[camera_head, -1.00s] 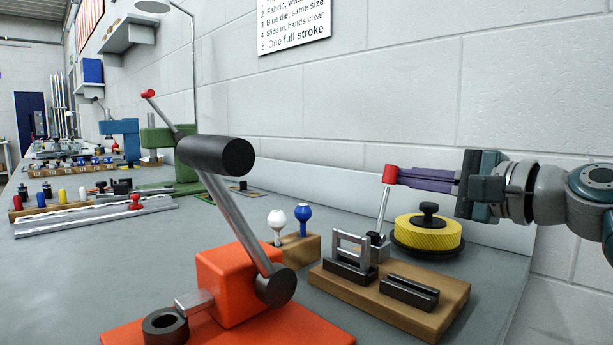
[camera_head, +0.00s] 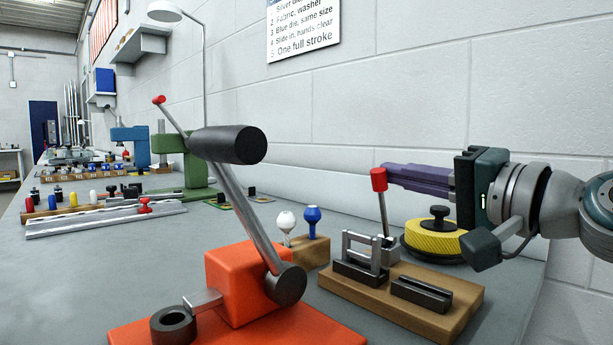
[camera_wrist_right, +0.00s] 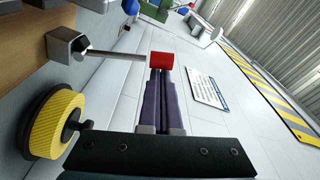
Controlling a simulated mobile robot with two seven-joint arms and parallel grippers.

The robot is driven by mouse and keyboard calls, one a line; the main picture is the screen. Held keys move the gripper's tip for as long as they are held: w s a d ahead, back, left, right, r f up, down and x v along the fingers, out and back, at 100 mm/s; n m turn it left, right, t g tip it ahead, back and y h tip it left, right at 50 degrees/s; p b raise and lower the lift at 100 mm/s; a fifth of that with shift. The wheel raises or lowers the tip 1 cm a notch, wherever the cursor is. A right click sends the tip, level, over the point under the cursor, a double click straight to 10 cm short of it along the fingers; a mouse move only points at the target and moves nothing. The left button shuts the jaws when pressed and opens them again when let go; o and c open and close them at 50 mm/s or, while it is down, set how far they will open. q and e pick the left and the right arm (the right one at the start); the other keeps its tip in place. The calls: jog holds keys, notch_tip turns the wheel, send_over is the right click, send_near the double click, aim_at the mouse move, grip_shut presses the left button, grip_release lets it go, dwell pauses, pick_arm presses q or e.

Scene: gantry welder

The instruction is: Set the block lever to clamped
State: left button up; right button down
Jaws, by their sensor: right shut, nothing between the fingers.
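The block lever is a thin metal rod with a red knob (camera_head: 378,179), rising from a small metal clamp (camera_head: 383,252) on a wooden block (camera_head: 420,318). It leans slightly to the left in the head view. My right gripper (camera_head: 388,176) comes in from the right, its purple fingers shut and empty, tips at the knob's right side. In the right wrist view the closed fingertips (camera_wrist_right: 160,72) are right against or very near the red knob (camera_wrist_right: 162,60); exact contact is hard to tell. My left gripper is not in view.
A yellow round part with a black knob (camera_head: 434,238) sits behind the block, below my right gripper. An orange press (camera_head: 238,285) with a black-handled lever stands left in front. White and blue knobs (camera_head: 312,215) stand on a wooden holder. The wall is behind.

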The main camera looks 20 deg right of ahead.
jog(key=shift+a, duration=0.1)
jog(key=shift+s, duration=0.15)
dwell(0.4)
jog(key=v, duration=0.9)
jog(key=shift+s+b, duration=0.35)
